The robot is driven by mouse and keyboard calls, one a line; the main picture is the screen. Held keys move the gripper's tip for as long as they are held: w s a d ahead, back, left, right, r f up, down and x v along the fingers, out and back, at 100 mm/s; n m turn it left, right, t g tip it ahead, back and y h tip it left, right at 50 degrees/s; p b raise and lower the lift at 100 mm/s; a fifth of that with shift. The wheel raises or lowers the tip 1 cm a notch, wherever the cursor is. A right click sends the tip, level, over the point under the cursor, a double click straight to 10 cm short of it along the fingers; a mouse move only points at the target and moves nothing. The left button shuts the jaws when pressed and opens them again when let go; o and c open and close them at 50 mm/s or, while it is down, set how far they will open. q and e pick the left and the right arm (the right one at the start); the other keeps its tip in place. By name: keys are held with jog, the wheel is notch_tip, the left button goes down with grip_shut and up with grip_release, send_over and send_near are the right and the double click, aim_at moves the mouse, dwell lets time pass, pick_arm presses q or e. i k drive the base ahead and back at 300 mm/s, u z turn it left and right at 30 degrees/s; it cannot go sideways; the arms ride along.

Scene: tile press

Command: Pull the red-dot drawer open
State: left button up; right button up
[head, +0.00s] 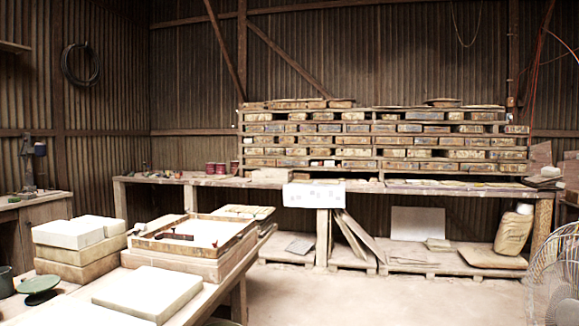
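I cannot make out a drawer with a red dot in the head view. A white panel or box (313,195) with small dark marks sits at the front edge of the back workbench; it is too small to tell whether it has drawers. Neither of my grippers is in view.
A near table at left holds a white slab (148,293), stacked blocks (82,266) and a framed tray (240,226). A long workbench (155,180) stands at the back below a rack of tiles or molds (385,128). A wire fan (556,275) is at right. The middle floor (370,300) is clear.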

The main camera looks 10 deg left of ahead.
aim_at(280, 162)
jog(key=i, duration=3.95)
jog(key=u, duration=0.45)
jog(key=i, duration=2.75)
jog(key=u, duration=0.35)
